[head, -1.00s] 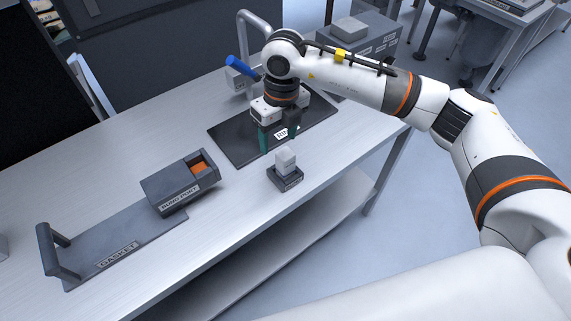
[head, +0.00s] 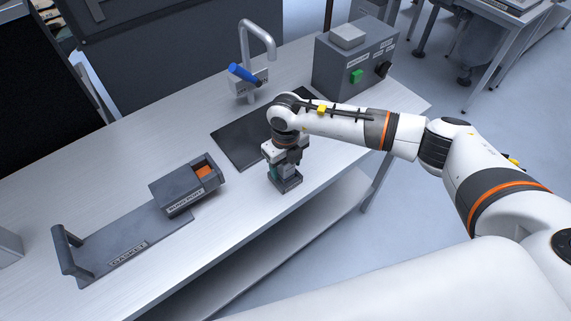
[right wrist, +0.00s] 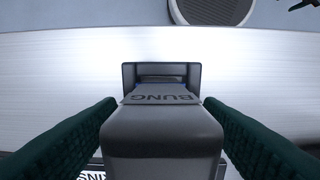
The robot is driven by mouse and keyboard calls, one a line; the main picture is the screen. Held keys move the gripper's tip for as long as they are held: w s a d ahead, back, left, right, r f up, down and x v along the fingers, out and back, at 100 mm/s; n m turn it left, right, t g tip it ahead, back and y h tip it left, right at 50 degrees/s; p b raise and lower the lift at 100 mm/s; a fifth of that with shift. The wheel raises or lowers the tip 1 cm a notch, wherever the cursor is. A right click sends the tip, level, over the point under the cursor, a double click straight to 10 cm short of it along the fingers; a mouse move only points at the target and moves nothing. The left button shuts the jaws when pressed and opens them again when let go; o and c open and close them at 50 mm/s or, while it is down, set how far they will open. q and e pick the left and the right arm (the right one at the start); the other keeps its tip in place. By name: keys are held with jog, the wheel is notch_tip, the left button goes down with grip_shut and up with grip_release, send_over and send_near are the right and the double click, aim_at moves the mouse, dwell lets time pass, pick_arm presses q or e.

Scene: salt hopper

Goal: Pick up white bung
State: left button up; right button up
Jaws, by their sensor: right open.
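The white bung stands in its small dark holder (head: 288,184) near the front edge of the table. My right gripper (head: 281,172) is straight above the holder and hides most of the bung in the head view. In the right wrist view its green fingers (right wrist: 160,104) are open, one on each side of the bung, with gaps showing. My left gripper is not in view.
A dark box with an orange inside, labelled BUNG PORT (head: 186,190), stands left on a plate labelled GASKET (head: 128,248). A black mat (head: 240,140) lies behind the gripper. A tap with a blue handle (head: 243,74) and a grey control box (head: 352,65) stand behind.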

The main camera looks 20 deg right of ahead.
jog(key=shift+f, duration=0.25)
jog(key=c, duration=1.1)
jog(key=shift+r, duration=0.15)
notch_tip(320, 180, up, 9)
jog(key=b, duration=0.3)
jog(key=shift+r, duration=0.4)
